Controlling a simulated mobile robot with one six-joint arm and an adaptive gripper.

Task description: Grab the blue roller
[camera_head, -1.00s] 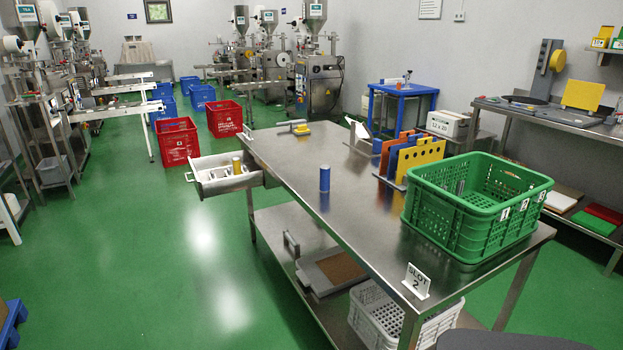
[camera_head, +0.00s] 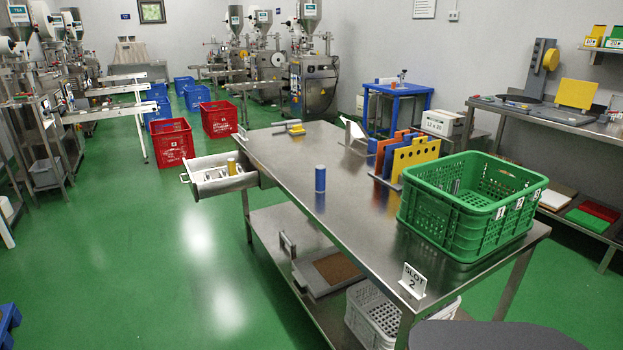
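The blue roller (camera_head: 320,180) is a short blue cylinder with a pale top. It stands upright on the steel table (camera_head: 300,215), left of the coloured panels and near the table's left edge. My gripper is not in view, so I cannot see whether it is open or shut. Nothing touches the roller.
A green crate (camera_head: 470,215) stands at the table's right end, and a rack of coloured panels (camera_head: 412,157) behind it. An open drawer (camera_head: 215,178) juts out left, with a yellow-topped item inside. A "SLOT 2" sign (camera_head: 413,281) stands at the near corner.

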